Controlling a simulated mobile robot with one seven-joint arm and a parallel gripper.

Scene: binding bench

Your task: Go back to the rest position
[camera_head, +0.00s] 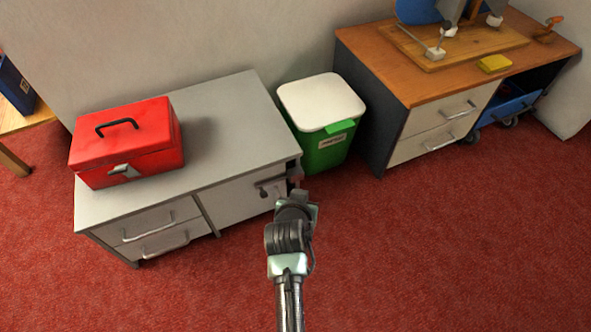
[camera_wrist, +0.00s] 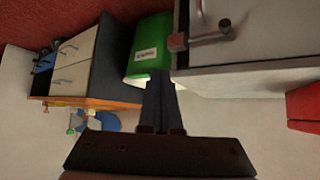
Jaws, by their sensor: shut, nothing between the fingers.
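My gripper (camera_head: 296,177) is at the right front corner of the grey cabinet (camera_head: 220,120), close to the dark door handle (camera_head: 268,189). In the wrist view my gripper (camera_wrist: 160,88) is shut, with its two fingers together and nothing between them. That view is turned upside down. In it the fingers overlap the lower part of the green bin (camera_wrist: 150,42), and the door handle (camera_wrist: 212,35) is to their right, apart from them. The cabinet door looks closed. My wrist hides part of the cabinet's front corner.
A red toolbox (camera_head: 125,145) sits on the cabinet top. The green bin with a white lid (camera_head: 322,102) stands right of the cabinet. A wooden-topped drawer unit (camera_head: 415,85) holds a yellow block (camera_head: 494,64) and a board (camera_head: 455,48). The red carpet (camera_head: 430,250) in front is clear.

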